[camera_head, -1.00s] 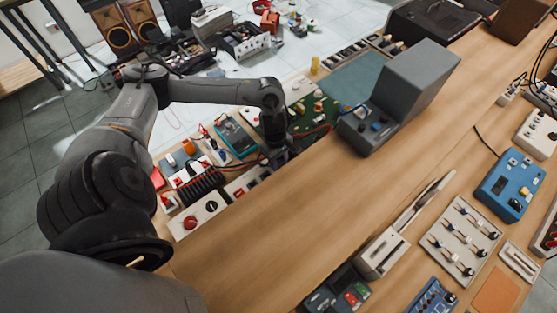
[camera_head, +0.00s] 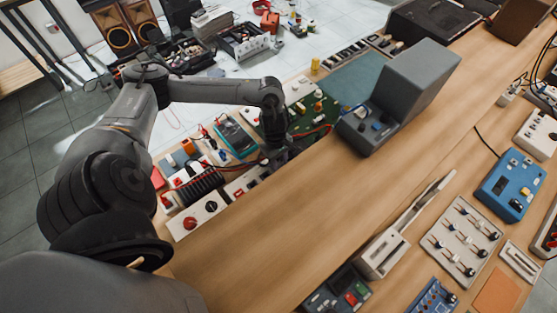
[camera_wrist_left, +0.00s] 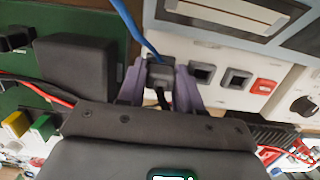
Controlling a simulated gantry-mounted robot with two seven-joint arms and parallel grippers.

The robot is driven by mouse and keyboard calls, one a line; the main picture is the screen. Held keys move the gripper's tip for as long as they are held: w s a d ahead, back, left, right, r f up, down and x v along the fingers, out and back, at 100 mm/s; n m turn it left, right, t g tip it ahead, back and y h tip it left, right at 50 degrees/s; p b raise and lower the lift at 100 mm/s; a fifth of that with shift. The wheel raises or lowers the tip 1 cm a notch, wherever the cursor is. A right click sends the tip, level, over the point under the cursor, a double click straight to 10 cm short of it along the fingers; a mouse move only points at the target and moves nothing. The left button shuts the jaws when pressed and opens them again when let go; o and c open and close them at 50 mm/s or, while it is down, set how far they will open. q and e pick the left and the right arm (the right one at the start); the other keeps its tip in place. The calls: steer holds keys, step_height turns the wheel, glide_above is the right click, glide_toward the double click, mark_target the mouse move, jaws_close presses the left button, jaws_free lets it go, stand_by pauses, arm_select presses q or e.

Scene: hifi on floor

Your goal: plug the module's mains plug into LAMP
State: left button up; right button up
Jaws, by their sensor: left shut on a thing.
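My left gripper (camera_head: 275,157) is low over the far edge of the bench. In the left wrist view its two purple fingers (camera_wrist_left: 160,90) are shut on a dark grey plug (camera_wrist_left: 158,73) with a blue cable (camera_wrist_left: 128,22) running up from it. The plug is in line with a row of dark square sockets (camera_wrist_left: 202,73) on a pale panel (camera_wrist_left: 222,98); whether it touches or enters one I cannot tell. A red switch (camera_wrist_left: 263,86) sits at the row's right end. The panel shows partly in the head view (camera_head: 240,187). No LAMP label is readable. My right gripper is not in view.
A green circuit board (camera_head: 318,112) and a large grey sloped housing (camera_head: 410,95) stand beside the gripper. A black ribbed block (camera_head: 203,186) and a white box with a red knob (camera_head: 190,222) lie to its left. The bench's middle (camera_head: 290,220) is clear.

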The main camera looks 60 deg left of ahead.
arm_select(q)
steer(key=shift+f, duration=0.1)
stand_by(0.6)
steer(key=o, duration=1)
steer(key=shift+o, duration=0.2)
step_height(320, 180, up, 16)
steer(key=a+p, duration=0.1)
steer(key=p, duration=0.4)
steer(key=shift+s+a, duration=0.15)
steer(key=shift+f, duration=0.1)
stand_by(0.5)
